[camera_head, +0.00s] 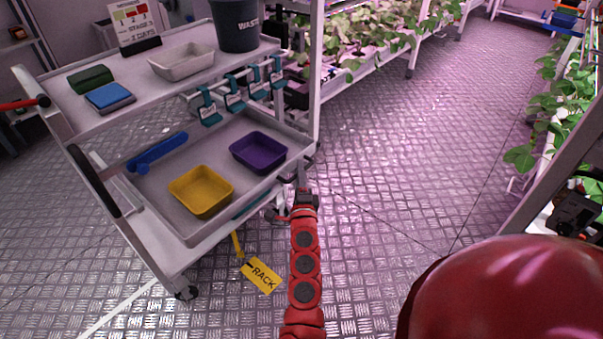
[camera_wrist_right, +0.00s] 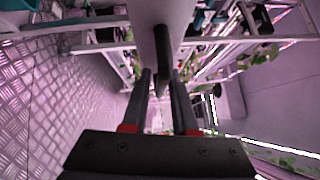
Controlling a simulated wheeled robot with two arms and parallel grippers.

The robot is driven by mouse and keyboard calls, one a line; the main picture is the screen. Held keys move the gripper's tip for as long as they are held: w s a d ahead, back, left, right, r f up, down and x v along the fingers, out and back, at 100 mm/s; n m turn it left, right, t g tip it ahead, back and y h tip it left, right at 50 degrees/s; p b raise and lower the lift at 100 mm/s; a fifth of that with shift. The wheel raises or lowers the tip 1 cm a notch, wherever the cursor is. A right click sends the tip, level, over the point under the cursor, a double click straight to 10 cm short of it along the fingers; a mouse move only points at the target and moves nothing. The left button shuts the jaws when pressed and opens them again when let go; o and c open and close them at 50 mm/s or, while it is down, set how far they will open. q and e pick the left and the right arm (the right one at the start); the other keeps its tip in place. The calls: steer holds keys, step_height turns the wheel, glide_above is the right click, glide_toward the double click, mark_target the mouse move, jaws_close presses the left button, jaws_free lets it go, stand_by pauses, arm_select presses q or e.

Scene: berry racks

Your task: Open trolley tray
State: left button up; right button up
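The trolley (camera_head: 50,95) stands at the left of the head view. Its tray (camera_head: 205,238) sits below the top shelf and holds a yellow bin (camera_head: 202,191), a purple bin (camera_head: 259,151) and a blue brush (camera_head: 157,153). My right gripper (camera_head: 303,183) is at the tray's right end, close to the edge; its fingers are small there. In the right wrist view my right gripper (camera_wrist_right: 163,80) has its two fingers apart, with a dark handle (camera_wrist_right: 161,45) just ahead between the tips. Contact is not clear.
The top shelf carries a grey bin (camera_head: 182,62), a dark waste bucket (camera_head: 236,25), cloths and a sign (camera_head: 136,24). Teal clips (camera_head: 208,108) hang beneath it. A yellow rack tag (camera_head: 262,276) hangs low. Plant racks stand behind and right, with clear floor (camera_head: 420,130) between.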

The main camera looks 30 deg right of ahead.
steer(key=shift+o, duration=1)
steer(key=shift+s+a+f, duration=0.1)
steer(key=shift+s+a, duration=0.15)
steer(key=shift+s, duration=0.2)
steer(key=p+v, duration=0.1)
steer(key=v, duration=1.5)
steer(key=shift+s, duration=0.2)
steer(key=shift+a, duration=0.1)
